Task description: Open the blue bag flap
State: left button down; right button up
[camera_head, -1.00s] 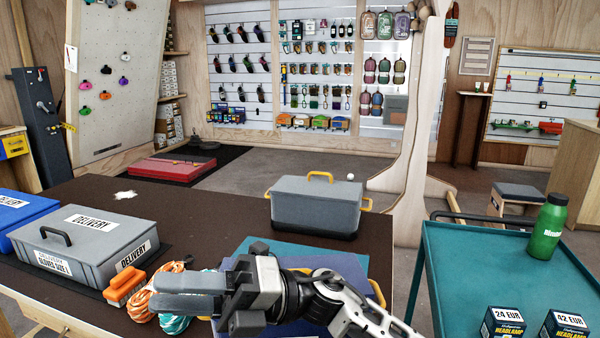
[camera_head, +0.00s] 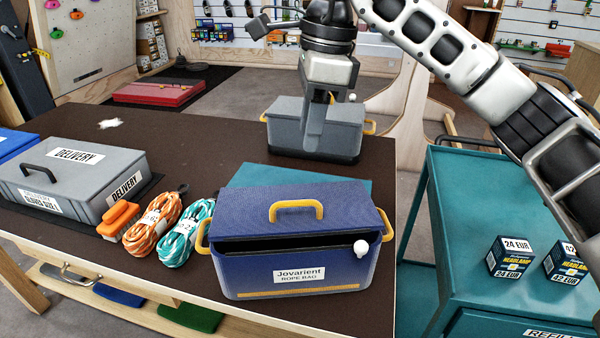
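The blue bag (camera_head: 240,270), labelled Jovarient Rope Bag, stands at the front of the brown table. Its blue flap (camera_head: 245,211) has a yellow handle (camera_head: 296,210) on top. A dark gap shows between the flap's front edge and the front wall, so the flap looks slightly raised. A white knob (camera_head: 361,248) sits at the gap's right end. My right gripper (camera_head: 314,143) points down beyond the bag, in front of the grey case, apart from the flap. Its fingers overlap from this side, so their opening is unclear. My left gripper is out of view.
A grey case with yellow handles (camera_head: 283,128) stands behind the bag. Orange rope (camera_head: 154,228) and teal rope (camera_head: 187,232) lie left, beside an orange brush (camera_head: 118,221) and a grey delivery box (camera_head: 100,181). A teal cart (camera_head: 455,215) with headlamp boxes (camera_head: 510,257) stands right.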

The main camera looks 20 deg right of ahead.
jog(key=f, duration=0.4)
jog(key=a+f+p, duration=0.1)
jog(key=f, duration=0.7)
jog(key=shift+w+a, duration=0.2)
jog(key=shift+a, duration=0.2)
jog(key=shift+r, duration=0.1)
grip_shut()
